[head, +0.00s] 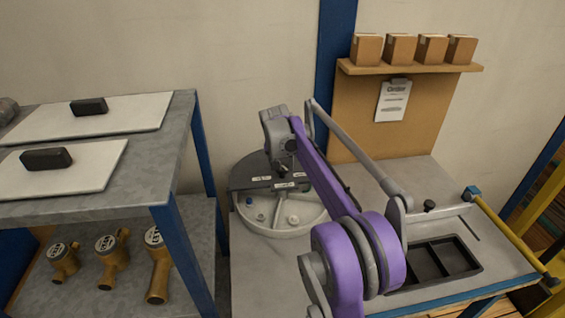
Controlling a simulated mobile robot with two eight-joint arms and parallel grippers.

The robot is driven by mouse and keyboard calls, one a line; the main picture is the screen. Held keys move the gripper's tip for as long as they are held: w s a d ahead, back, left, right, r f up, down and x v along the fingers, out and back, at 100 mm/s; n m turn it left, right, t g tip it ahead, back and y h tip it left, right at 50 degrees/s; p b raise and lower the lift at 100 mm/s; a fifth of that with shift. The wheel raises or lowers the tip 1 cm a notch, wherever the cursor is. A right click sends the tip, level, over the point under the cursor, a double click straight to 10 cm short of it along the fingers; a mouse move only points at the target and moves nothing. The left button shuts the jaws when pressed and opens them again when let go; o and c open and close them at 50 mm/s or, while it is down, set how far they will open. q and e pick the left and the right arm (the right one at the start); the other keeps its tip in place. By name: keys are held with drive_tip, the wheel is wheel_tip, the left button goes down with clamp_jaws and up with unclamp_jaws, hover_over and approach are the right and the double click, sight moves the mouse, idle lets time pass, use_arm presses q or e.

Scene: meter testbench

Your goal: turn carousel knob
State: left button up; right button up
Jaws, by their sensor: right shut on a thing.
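The carousel (292,226) is a round light-grey turntable with a dark top disc, on the bench left of the middle. Small white labels lie on the disc, and a blue cap and several pale pegs show in its front compartments. My right gripper (281,168) reaches down over the centre of the disc from my purple arm. It is shut on the carousel knob, which is mostly hidden by the gripper. My left gripper is out of view.
A grey shelf unit (150,160) stands at left, with white boards and black blocks on top and brass meters below. A black tray (478,268) sits at the bench's right, near a yellow bar (510,238). Boxes stand on a wall shelf (410,68) behind.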

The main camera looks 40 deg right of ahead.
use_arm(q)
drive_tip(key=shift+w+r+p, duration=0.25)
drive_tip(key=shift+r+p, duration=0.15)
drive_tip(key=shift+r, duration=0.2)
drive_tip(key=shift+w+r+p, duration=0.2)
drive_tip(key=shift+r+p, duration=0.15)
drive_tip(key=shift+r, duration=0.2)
use_arm(e)
drive_tip(key=m, duration=0.2)
drive_tip(key=m+g+h, duration=0.1)
drive_tip(key=m, duration=0.1)
drive_tip(key=shift+w+a+m+g, duration=0.1)
drive_tip(key=shift+w+m+g, duration=0.05)
drive_tip(key=shift+m+g, duration=0.2)
drive_tip(key=shift+m, duration=0.25)
drive_tip(key=o, duration=1.4)
drive_tip(key=shift+c, duration=0.2)
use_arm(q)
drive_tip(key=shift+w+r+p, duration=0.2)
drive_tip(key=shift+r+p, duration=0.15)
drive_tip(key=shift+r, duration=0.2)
use_arm(e)
drive_tip(key=v, duration=1)
drive_tip(key=shift+r, duration=0.4)
drive_tip(key=shift+a, duration=0.15)
